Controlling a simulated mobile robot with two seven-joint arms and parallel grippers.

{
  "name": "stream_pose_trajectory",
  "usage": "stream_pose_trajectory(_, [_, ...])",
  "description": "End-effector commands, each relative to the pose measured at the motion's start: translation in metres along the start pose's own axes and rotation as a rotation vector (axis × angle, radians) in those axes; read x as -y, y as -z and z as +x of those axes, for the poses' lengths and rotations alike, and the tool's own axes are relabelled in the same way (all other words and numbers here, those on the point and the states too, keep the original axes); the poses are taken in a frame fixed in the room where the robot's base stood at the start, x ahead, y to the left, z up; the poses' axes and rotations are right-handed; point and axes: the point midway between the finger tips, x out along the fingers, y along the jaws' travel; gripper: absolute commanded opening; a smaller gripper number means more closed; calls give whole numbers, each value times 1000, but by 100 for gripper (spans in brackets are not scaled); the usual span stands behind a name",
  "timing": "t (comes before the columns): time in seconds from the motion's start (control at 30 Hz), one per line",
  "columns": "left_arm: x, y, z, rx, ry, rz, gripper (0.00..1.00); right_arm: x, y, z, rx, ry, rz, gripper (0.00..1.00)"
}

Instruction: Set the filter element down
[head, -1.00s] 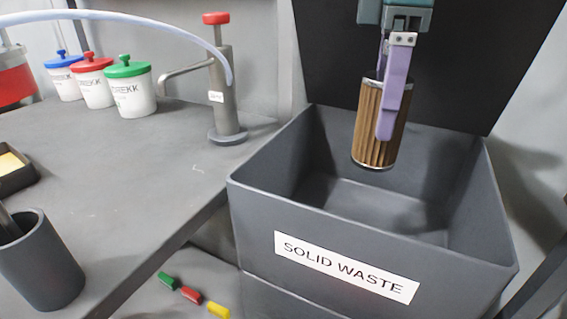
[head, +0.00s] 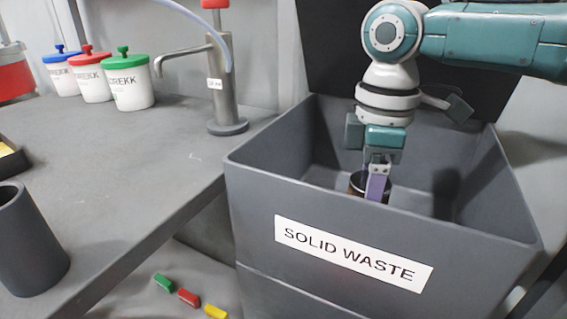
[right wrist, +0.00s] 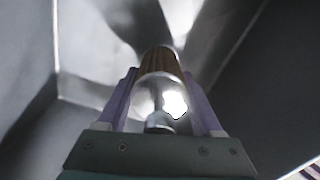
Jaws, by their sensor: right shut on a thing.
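The filter element (head: 356,184) is a brown pleated cylinder with metal ends. In the head view it is low inside the grey solid waste bin (head: 262,170), mostly hidden by the bin's front wall and my gripper. My right gripper (head: 376,188) reaches down into the bin and is shut on the filter element. In the right wrist view the two purple fingers (right wrist: 160,105) hold the filter element (right wrist: 160,62) from both sides, with its shiny end cap toward the camera. Whether it touches the bin floor cannot be told. My left gripper is not in view.
A grey bench (head: 120,190) stands left of the bin. It carries lidded white jars (head: 127,84), a metal pump dispenser (head: 225,90) and a dark cup (head: 28,245). Small coloured pieces (head: 189,297) lie below the bench edge. The bin is open at the top.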

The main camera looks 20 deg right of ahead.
Motion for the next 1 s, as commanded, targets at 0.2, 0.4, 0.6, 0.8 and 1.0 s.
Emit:
stream_pose_trajectory(0.2, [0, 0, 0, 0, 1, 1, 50, 0, 0, 0, 0, 0, 0, 6])
stream_pose_trajectory(0.4, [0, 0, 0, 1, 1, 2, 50, 0, 0, 1, 0, 0, 0, 84])
stream_pose_trajectory(0.6, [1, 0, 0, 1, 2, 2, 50, 0, 0, 1, 0, 0, 1, 97])
stream_pose_trajectory(0.8, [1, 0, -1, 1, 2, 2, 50, 0, 0, -1, -1, -1, 1, 97])
stream_pose_trajectory(1.0, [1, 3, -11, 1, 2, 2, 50, -1, 0, -32, -3, -2, 1, 97])
